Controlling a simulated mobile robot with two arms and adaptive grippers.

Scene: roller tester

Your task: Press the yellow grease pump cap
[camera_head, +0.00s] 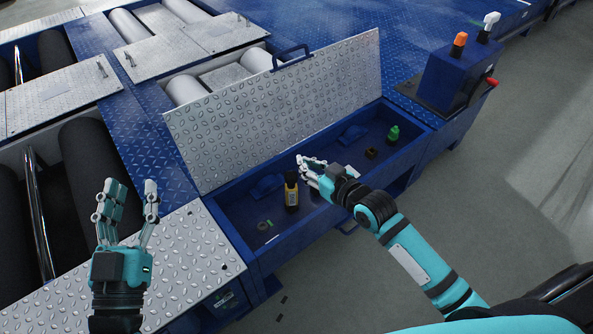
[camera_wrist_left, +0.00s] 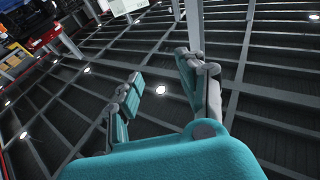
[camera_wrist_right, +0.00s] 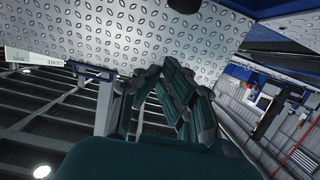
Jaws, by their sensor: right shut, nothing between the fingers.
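A yellow and black grease pump (camera_head: 291,190) stands upright in the blue open bin (camera_head: 231,215); its top is dark. My right gripper (camera_head: 304,166) reaches in from the right, its fingertips just above and right of the pump, apart from it as far as I can tell. Its fingers also show in the right wrist view (camera_wrist_right: 165,85), closed together with nothing between them. My left gripper (camera_head: 127,198) is raised at the left, fingers spread and empty, far from the pump. It points up toward the ceiling in the left wrist view (camera_wrist_left: 155,85).
The raised metal lid (camera_head: 280,105) stands along the bin's back. A green bottle (camera_head: 393,133) and a small dark block (camera_head: 371,153) are in the bin's right part. A round greenish item (camera_head: 264,225) lies left of the pump. A control box (camera_head: 452,80) stands at upper right.

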